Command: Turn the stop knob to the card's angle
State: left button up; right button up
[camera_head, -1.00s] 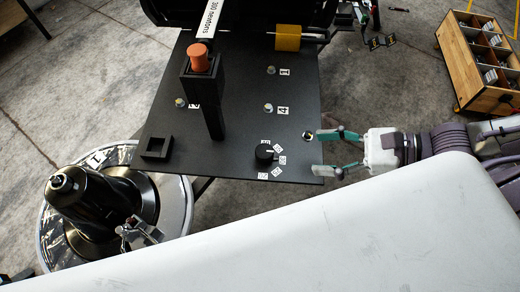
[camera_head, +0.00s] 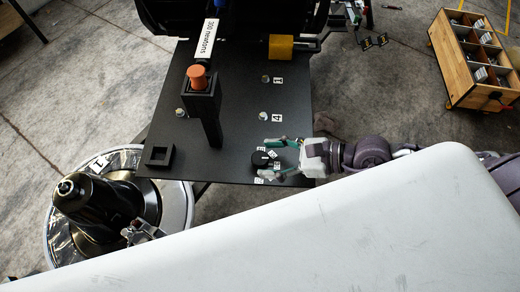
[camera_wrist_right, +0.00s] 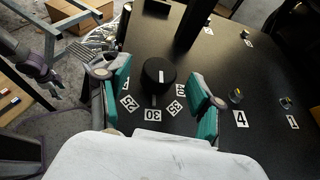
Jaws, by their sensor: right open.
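The black round knob (camera_head: 260,160) sits near the front right corner of the black plate (camera_head: 235,165). It also shows in the right wrist view (camera_wrist_right: 158,72), with a white line on its face that appears to point toward the 30 label (camera_wrist_right: 152,115). Labels 25 (camera_wrist_right: 129,103) and 35 (camera_wrist_right: 175,107) flank it, and another is partly hidden. My right gripper (camera_head: 268,160) is open, its green-padded fingers on either side of the knob, with gaps visible in the wrist view. A purple-grey arm, apparently my left, shows in the wrist view; its fingers are unclear.
A black post with an orange cap (camera_head: 197,75) stands on the plate, beside a small square socket (camera_head: 159,153). Bolts with labels 1 (camera_head: 277,80) and 4 (camera_head: 276,117) lie farther back. A wooden crate (camera_head: 463,75) stands at the right on the floor.

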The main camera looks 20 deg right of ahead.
jog(key=shift+p+x, duration=0.3)
jog(key=shift+x, duration=1.15)
